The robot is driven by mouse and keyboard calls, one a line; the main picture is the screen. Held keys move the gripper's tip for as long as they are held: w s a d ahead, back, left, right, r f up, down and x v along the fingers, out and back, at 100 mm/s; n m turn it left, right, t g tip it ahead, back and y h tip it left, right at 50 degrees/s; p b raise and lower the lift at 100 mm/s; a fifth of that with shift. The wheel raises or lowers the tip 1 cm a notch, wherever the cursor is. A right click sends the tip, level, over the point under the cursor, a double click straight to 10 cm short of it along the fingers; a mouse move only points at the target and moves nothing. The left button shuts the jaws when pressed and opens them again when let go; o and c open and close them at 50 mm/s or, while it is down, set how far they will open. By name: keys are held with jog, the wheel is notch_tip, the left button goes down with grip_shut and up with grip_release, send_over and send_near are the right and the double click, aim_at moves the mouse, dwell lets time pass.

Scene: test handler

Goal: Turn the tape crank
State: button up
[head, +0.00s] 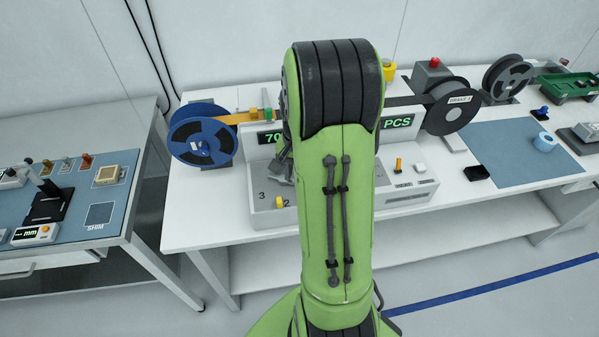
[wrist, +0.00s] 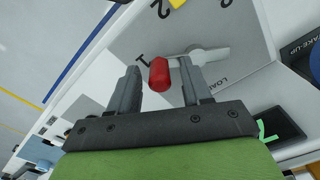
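The crank shows in the wrist view as a silver lever (wrist: 209,56) with a red knob (wrist: 159,74) at its end. It sits on a grey panel (wrist: 225,25) marked 1, 2 and LOAD. My gripper (wrist: 158,67) is open, with one finger on each side of the red knob. Small gaps show between the knob and both fingers. In the head view my green arm hides the crank. Part of my gripper shows at the left of the arm, in front of the grey tape machine (head: 262,220).
A blue reel (head: 190,126) with orange tape stands left of the machine, and a black reel (head: 452,108) right. A yellow knob (head: 279,202) is on the machine's front. A blue mat (head: 525,155) covers the right of the table. A second bench stands left, across a gap.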

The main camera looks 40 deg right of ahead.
notch_tip(320, 180, up, 16)
jog(key=p, duration=0.3)
jog(key=shift+f, duration=0.1)
dwell(0.5)
